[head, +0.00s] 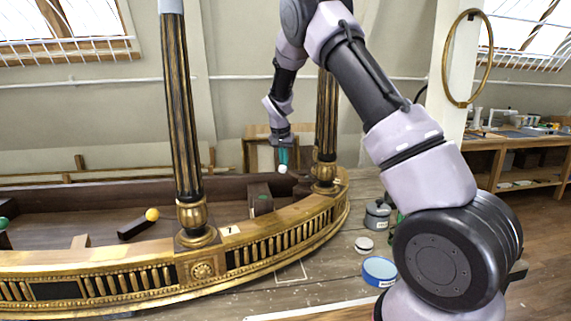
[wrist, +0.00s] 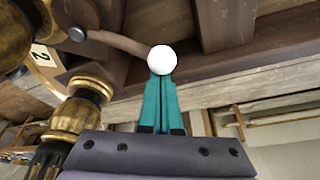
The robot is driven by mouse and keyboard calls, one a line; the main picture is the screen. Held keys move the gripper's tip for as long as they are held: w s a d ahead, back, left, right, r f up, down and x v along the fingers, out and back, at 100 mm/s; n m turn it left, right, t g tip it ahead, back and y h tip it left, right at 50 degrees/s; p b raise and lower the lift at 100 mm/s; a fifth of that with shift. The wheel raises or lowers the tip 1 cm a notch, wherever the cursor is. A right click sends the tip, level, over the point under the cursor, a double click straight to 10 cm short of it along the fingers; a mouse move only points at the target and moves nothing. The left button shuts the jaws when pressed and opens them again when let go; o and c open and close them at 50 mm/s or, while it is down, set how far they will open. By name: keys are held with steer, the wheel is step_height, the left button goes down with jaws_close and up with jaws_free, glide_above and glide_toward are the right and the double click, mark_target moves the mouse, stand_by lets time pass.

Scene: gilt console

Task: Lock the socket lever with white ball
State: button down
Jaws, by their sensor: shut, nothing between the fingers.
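The white ball (head: 282,169) is by the right end of the gilt console, near the right column. In the wrist view the white ball (wrist: 162,59) sits on the end of a brown lever arm (wrist: 118,41), which runs left to a grey metal pivot (wrist: 76,34). My gripper (head: 283,163) reaches down from above, its teal fingers shut and empty. In the wrist view the fingertips of my gripper (wrist: 161,80) are right at the ball, which overlaps them. I cannot tell whether they touch. The socket is not clearly seen.
Gilt columns (head: 183,120) and (head: 327,120) rise from the curved console rim (head: 270,243). A dark block (head: 260,198) stands left of the white ball. A yellow ball (head: 152,214) sits farther left. A blue-rimmed tin (head: 379,271) and a grey pot (head: 377,215) stand at right.

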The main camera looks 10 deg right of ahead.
mark_target(280, 169)
steer(key=s+a+n, duration=0.1)
steer(key=n, duration=0.1)
steer(key=s+a+n+y, duration=0.1)
steer(key=n, duration=0.1)
steer(key=shift+s, duration=0.35)
steer(key=s+n+g+y, duration=0.1)
steer(key=s+n+y, duration=0.2)
steer(key=s+n, duration=0.7)
steer(key=shift+s+d+n, duration=0.4)
steer(key=shift+d+n, duration=0.05)
steer(key=shift+n, duration=0.45)
steer(key=w+a, duration=0.2)
steer(key=a, duration=0.1)
steer(key=v, duration=0.9)
steer(key=shift+d, duration=0.15)
